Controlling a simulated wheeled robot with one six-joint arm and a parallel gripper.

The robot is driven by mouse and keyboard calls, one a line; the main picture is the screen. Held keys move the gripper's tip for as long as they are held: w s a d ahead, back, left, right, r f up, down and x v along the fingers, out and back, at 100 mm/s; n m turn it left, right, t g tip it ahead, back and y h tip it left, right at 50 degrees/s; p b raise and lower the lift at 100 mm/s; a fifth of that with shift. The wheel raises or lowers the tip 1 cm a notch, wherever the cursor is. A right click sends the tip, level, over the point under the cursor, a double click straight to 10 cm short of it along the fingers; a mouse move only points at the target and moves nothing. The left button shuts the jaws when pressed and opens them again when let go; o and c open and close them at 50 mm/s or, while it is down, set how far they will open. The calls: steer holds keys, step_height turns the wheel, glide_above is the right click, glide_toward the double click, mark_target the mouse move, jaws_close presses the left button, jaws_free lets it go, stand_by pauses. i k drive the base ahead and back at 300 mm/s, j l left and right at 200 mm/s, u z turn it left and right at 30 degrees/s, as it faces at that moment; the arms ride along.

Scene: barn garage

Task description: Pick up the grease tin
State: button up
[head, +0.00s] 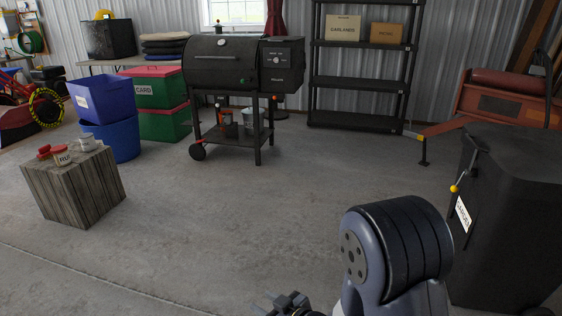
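Several small items stand close together on top of a squat wooden block (85,195) at the left. One is a white container with a red lid and a dark-lettered label (63,160). A small red item (43,153) sits just left of it, and a white mug-like item (85,144) stands to its right. They are too small for me to tell which is the grease tin. My gripper (283,304) shows only in part at the bottom edge, far to the right of the block and apart from everything on it. Its fingertips are not clear.
Open concrete floor (230,215) lies between the block and my arm. Blue bins (115,140) and lidded storage boxes (158,123) stand behind the block. A black grill (240,65) stands at the back middle, a shelf rack (360,80) right of it. A large black bin (515,220) is close at right.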

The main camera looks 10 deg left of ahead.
mark_target(88, 142)
steer(key=i+j, duration=0.15)
steer(key=j, duration=0.2)
steer(key=i+j, duration=0.1)
steer(key=j, duration=0.25)
steer(key=i+j, duration=0.15)
steer(key=j, duration=0.2)
steer(key=i+j, duration=0.1)
steer(key=j, duration=0.25)
steer(key=i+j, duration=0.15)
steer(key=j, duration=0.2)
steer(key=i+j, duration=0.15)
steer(key=j, duration=0.2)
steer(key=i+j, duration=0.1)
steer(key=j, duration=0.25)
steer(key=i+j, duration=0.2)
steer(key=j, duration=0.4)
steer(key=i+j, duration=0.15)
steer(key=j, duration=0.45)
steer(key=i+j+z, duration=0.1)
steer(key=j, duration=0.5)
steer(key=i+j, duration=0.25)
steer(key=j, duration=0.35)
steer(key=i+j, duration=0.15)
steer(key=j, duration=0.45)
steer(key=i+j, duration=0.15)
steer(key=j, duration=0.45)
steer(key=i+j+z, duration=0.1)
steer(key=j, duration=0.5)
steer(key=i+j, duration=0.2)
steer(key=j, duration=0.45)
